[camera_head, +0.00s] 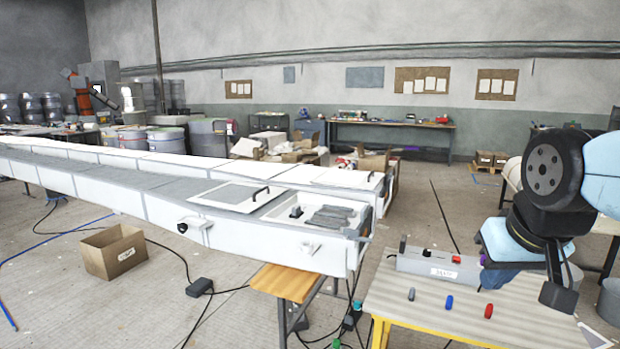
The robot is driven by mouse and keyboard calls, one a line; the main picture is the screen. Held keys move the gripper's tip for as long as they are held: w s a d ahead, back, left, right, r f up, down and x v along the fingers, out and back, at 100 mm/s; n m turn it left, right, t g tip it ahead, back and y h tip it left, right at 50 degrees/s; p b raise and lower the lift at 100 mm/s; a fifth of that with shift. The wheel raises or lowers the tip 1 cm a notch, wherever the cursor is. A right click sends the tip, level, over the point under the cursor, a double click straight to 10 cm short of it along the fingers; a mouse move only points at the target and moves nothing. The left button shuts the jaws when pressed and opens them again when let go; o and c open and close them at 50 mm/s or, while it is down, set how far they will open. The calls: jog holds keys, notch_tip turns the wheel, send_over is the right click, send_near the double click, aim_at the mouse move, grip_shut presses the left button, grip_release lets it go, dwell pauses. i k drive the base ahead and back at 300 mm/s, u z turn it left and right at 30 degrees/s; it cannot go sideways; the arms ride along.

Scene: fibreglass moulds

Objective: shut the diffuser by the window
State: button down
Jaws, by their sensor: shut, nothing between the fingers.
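I cannot pick out a window or anything I can surely name as a diffuser. A long white and grey moulded body (130,200) runs from the left to the middle. Near its close end is an open compartment (283,211) with grey folded pieces (331,217) and a small dark item in it. A flat panel with a black handle (235,194) lies beside this opening, to its left. My gripper (558,297) hangs at the right, above the striped table, apart from the moulded body. It is shut and empty.
The striped table (420,300) holds a grey labelled box (438,264) and small grey, blue and red cylinders. A cardboard box (114,251) and cables lie on the floor. A small wooden stool (286,282) stands between table and moulded body. Drums and workbenches line the back.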

aim_at(242, 196)
jog(key=i, duration=1.4)
jog(key=u, duration=0.55)
jog(key=k, duration=0.85)
jog(key=u, duration=0.15)
jog(key=i, duration=0.9)
jog(key=z, duration=0.1)
